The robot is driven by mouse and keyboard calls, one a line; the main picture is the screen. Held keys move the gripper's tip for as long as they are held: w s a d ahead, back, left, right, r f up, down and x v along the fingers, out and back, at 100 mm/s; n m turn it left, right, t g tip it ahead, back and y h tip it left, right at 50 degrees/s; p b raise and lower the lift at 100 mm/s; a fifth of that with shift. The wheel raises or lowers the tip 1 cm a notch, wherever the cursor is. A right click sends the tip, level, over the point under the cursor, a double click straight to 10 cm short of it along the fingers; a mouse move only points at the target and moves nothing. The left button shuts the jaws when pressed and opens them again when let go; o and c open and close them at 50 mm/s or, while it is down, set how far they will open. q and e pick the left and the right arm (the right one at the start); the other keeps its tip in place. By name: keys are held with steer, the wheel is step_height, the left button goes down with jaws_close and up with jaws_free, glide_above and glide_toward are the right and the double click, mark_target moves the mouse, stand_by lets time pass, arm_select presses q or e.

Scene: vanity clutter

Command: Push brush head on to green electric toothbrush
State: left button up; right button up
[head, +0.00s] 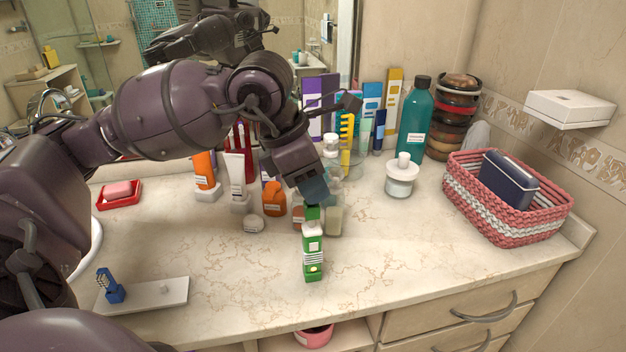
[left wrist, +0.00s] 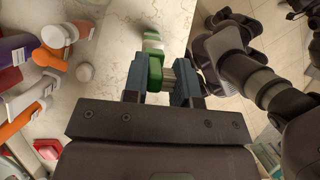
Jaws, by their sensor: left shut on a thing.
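The green electric toothbrush (head: 313,262) stands upright on the counter, a green body with a white label and a white top. It also shows beyond my fingers in the left wrist view (left wrist: 153,44). My left gripper (head: 313,192) is directly above it, pointing down. The gripper is shut on a green brush head (left wrist: 155,72), whose pale bristles face right between the fingers in the left wrist view. The brush head's lower end (head: 312,212) shows just above the toothbrush top; I cannot tell whether they touch. My right gripper is not seen.
A blue brush head (head: 112,290) stands on a white tray (head: 172,294) at the front left. Bottles and tubes crowd behind the toothbrush, including an orange bottle (head: 274,198). A pink woven basket (head: 510,228) is at the right. The counter front is clear.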

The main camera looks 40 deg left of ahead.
arm_select(q)
steer(key=shift+f, duration=0.3)
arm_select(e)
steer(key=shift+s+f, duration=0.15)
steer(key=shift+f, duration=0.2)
arm_select(q)
steer(key=shift+f+b, duration=0.45)
steer(key=shift+b, duration=0.05)
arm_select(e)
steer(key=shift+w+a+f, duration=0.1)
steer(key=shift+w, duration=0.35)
arm_select(q)
steer(key=shift+f, duration=0.15)
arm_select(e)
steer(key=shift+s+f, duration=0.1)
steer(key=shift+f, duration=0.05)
arm_select(q)
steer(key=shift+f, duration=0.15)
steer(key=o, duration=1)
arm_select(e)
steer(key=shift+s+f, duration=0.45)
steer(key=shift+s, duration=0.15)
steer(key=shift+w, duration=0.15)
